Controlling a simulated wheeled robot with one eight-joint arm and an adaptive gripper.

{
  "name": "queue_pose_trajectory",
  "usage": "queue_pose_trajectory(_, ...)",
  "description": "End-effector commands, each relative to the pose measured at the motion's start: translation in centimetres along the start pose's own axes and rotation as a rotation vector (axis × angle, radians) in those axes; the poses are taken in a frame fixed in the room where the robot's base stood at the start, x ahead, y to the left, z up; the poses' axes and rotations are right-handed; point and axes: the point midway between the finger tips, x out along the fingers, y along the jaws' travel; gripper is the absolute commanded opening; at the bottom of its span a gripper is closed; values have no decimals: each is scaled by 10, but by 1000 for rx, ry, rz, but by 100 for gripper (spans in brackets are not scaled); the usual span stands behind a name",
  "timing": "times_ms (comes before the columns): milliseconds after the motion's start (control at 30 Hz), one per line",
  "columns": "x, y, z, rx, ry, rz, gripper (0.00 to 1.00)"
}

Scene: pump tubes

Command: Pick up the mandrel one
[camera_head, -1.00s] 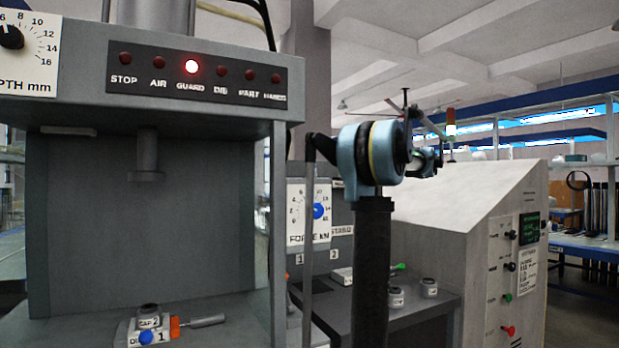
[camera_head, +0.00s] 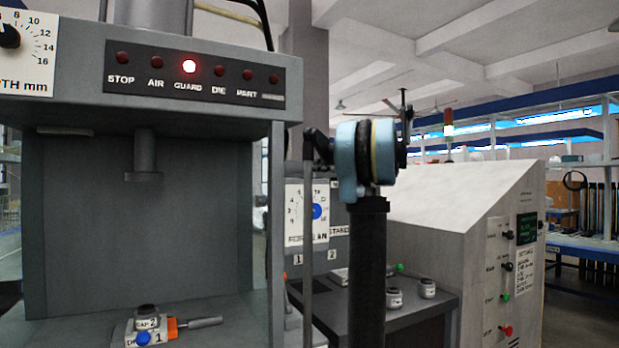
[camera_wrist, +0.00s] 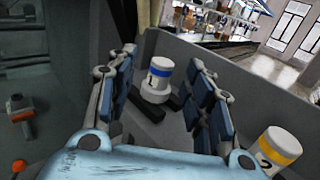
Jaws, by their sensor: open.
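In the wrist view a white cylinder with a blue band (camera_wrist: 158,79) stands on a wider white base, inside a dark recess. My gripper (camera_wrist: 163,62) is open, with one finger to each side of this cylinder in the picture; the cylinder appears beyond them and no contact shows. A second white cylinder with a yellow band (camera_wrist: 280,146) stands at the lower right, outside the right finger. My gripper's fingers are not clearly seen in the head view.
A grey press (camera_head: 140,215) with a lit GUARD lamp (camera_head: 189,66) fills the left. A die block (camera_head: 143,338) lies under its ram. A dark bench (camera_head: 400,325) holds two small labelled cylinders (camera_head: 427,288). A grey wall (camera_wrist: 235,98) runs behind the cylinders.

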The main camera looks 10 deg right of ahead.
Motion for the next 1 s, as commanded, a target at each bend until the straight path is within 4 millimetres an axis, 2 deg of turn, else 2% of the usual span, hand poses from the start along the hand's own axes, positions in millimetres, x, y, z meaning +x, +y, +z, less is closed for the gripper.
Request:
queue_pose_trajectory(333,42,-3,-3,0,0,3,47)
queue_pose_trajectory(600,47,-4,-3,0,0,-1,47)
queue_pose_trajectory(633,46,-4,-3,0,0,-1,45)
queue_pose_trajectory(833,46,-4,-3,0,0,-1,0)
queue_pose_trajectory(1000,45,-4,-3,0,0,-2,0)
